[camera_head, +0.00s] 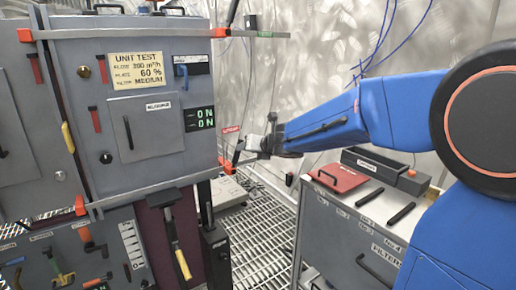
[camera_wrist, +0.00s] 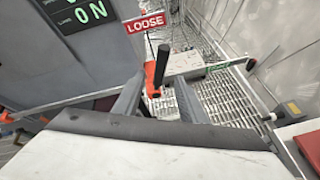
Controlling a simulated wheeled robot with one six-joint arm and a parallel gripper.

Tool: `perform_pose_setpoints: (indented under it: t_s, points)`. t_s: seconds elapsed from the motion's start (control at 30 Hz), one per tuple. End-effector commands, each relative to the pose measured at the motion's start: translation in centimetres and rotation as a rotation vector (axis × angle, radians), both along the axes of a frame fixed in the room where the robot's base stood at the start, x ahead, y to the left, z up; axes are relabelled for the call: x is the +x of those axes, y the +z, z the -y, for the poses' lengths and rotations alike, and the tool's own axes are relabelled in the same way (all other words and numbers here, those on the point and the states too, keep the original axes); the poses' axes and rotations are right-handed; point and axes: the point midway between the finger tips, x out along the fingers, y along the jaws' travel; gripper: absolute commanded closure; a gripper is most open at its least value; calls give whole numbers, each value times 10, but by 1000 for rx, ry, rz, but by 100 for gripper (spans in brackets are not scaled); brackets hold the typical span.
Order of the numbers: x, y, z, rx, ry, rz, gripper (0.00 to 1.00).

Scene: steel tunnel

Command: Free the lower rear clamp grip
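The lower rear clamp is orange-red at the cabinet's right edge in the head view (camera_head: 226,164). In the wrist view its orange part (camera_wrist: 149,74) carries an upright black grip (camera_wrist: 163,57). A red "LOOSE" tag (camera_wrist: 145,23) stands just beyond it; the tag also shows in the head view (camera_head: 231,130). My gripper (camera_head: 246,147) is beside the clamp, at the right of the cabinet. In the wrist view my gripper's two fingers (camera_wrist: 160,85) are apart, with the black grip seen in the gap between them. Whether they touch it cannot be told.
The grey test cabinet (camera_head: 140,120) stands at left, its display reading ON. An upper clamp (camera_head: 221,32) sits at its top right.

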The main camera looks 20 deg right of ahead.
Motion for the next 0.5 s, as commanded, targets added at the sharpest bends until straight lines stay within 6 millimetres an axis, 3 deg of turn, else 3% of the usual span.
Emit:
perform_pose_setpoints:
  t_s: [0.3,0.5]
  points:
    - [-41,19,11,-2,0,1,62]
    - [-58,28,15,-1,1,2,62]
